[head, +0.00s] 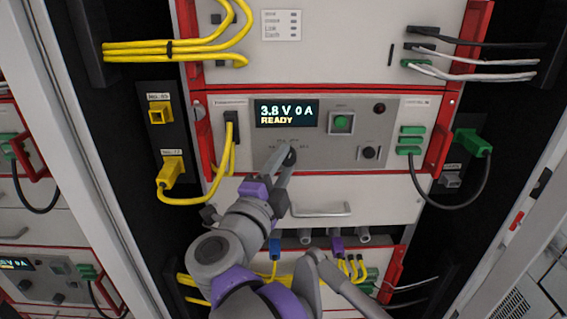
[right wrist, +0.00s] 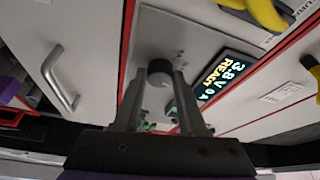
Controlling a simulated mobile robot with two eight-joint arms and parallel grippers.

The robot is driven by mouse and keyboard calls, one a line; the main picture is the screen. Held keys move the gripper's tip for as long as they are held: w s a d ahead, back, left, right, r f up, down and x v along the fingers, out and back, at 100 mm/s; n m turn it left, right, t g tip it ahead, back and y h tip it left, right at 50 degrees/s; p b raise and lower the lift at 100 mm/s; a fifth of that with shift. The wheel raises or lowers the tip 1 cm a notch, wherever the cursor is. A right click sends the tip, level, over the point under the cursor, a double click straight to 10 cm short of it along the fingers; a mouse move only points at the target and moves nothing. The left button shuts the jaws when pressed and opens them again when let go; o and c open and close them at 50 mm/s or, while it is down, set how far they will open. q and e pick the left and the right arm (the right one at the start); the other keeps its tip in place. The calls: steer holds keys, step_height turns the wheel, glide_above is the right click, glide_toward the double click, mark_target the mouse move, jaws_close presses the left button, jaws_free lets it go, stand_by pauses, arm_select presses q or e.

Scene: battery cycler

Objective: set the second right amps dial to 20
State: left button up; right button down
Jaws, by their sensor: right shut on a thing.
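The amps dial (head: 290,153) is a dark round knob on the grey panel of the middle cycler unit, below its display. My right gripper (head: 281,160) is shut on it, reaching up from below, and its fingers partly hide the dial and its scale marks. In the right wrist view the dial (right wrist: 160,72) sits between the two fingertips (right wrist: 161,85). The display (head: 287,113) reads 3.8 V 0 A, READY. My left gripper is not in view.
A green button (head: 341,122) and a second black knob (head: 370,152) are right of the dial. A yellow cable (head: 228,150) hangs at the left and a green-plugged black cable (head: 473,142) at the right.

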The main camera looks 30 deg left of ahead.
steer(key=shift+m, duration=0.3)
steer(key=shift+c, duration=2.3)
jaws_free()
steer(key=s+d+b, duration=0.1)
steer(key=s, duration=0.9)
steer(key=shift+s+d+f, duration=0.3)
steer(key=shift+s+d, duration=0.05)
steer(key=shift+d, duration=0.05)
